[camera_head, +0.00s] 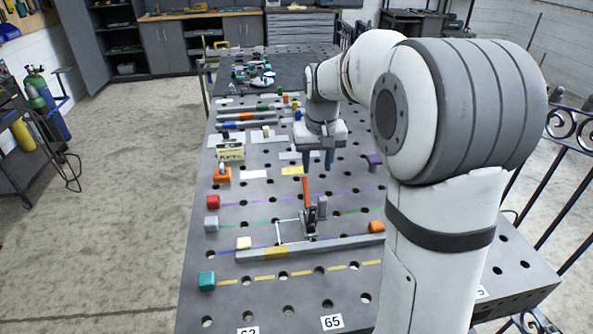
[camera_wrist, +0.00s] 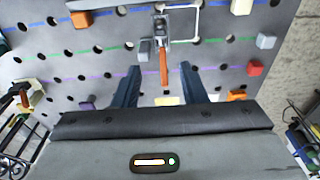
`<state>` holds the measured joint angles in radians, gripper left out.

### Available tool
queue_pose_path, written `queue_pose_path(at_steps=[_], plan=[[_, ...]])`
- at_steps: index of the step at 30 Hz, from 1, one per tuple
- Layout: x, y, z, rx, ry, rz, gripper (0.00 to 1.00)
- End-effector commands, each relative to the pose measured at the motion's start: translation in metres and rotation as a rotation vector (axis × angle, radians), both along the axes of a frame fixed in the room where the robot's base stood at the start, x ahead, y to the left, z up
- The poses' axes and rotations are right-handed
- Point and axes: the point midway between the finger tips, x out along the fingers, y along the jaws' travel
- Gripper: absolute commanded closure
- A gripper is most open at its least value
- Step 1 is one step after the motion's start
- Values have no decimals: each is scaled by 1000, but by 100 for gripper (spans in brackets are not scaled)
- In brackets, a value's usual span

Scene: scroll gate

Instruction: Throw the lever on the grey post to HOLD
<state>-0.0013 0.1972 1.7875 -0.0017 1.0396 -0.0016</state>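The lever's orange handle (camera_head: 306,192) points up from a dark metal mechanism (camera_head: 308,222) on the perforated table. A short grey post (camera_head: 322,206) stands just right of the handle. In the wrist view, the orange handle (camera_wrist: 163,68) points toward my gripper, and a small grey block (camera_wrist: 145,46), apparently the post, is beside it. My gripper (camera_head: 329,168) is open, with its dark blue fingers above and beyond the handle. In the wrist view, the handle's end lies between the lines of the fingers (camera_wrist: 157,72), with no contact visible. No HOLD marking is legible.
A grey bar (camera_head: 340,243) with a yellow section lies in front of the mechanism. A white rod frame (camera_head: 279,232) is left of it. Red (camera_head: 213,202), teal (camera_head: 207,281) and orange (camera_head: 376,227) blocks sit along coloured lines. A purple block (camera_head: 374,160) is right of my gripper.

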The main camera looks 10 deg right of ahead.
Motion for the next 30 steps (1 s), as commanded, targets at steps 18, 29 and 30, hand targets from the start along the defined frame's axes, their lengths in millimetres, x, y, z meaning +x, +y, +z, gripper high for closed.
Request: queue_pose_path(at_steps=[18, 29, 30], plan=[[137, 1, -120, 2, 118, -2, 62], [136, 1, -169, 2, 121, -2, 62], [136, 1, -175, 2, 121, -2, 62]])
